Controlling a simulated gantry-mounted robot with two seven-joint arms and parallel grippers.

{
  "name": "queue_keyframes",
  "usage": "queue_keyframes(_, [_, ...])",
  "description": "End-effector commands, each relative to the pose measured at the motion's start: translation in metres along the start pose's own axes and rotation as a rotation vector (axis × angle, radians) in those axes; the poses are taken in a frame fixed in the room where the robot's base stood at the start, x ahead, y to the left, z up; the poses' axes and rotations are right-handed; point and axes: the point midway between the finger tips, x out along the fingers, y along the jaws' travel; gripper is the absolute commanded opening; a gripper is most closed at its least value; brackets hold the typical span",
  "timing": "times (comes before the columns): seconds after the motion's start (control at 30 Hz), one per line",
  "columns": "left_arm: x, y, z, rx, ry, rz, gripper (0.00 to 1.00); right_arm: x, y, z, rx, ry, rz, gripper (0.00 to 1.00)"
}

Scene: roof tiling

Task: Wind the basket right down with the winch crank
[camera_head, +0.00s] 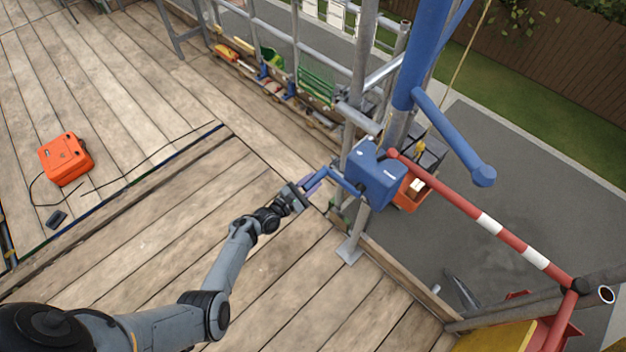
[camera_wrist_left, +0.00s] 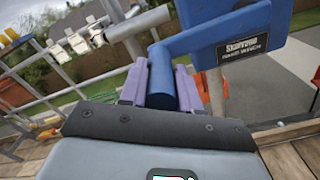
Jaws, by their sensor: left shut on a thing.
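The blue winch (camera_head: 374,178) is mounted on the grey scaffold post at the platform's right edge. Its blue crank (camera_head: 343,183) reaches out to the left. My left gripper (camera_head: 309,186) is shut on the crank's end. In the left wrist view the purple fingers (camera_wrist_left: 173,84) sit on both sides of the blue crank handle (camera_wrist_left: 161,62), and the winch housing (camera_wrist_left: 238,36) is at upper right. An orange-red basket (camera_head: 411,193) shows behind the winch, beyond the platform edge, partly hidden by it; its height cannot be told. My right gripper is not in view.
A red and white barrier bar (camera_head: 490,225) runs out to the lower right of the winch. A blue hoist post (camera_head: 421,55) stands above it. An orange case (camera_head: 66,159) with a cable lies on the planks at left. The planks around my left arm are clear.

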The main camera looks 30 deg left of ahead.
Motion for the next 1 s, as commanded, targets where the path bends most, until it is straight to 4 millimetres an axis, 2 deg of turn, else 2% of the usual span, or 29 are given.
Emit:
queue_keyframes(0.03, [0.000,-0.002,-0.009,-0.037,0.008,0.005,0.00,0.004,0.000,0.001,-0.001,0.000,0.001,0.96])
queue_keyframes(0.3, [-0.001,-0.017,-0.026,-0.209,0.009,0.004,0.00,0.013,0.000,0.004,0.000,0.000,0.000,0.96])
queue_keyframes(0.6, [-0.001,-0.025,-0.033,-0.295,0.010,0.004,0.00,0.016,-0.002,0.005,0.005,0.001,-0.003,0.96])
queue_keyframes(1.0, [-0.001,-0.027,-0.033,-0.306,0.011,0.002,0.00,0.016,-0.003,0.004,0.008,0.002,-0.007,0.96])
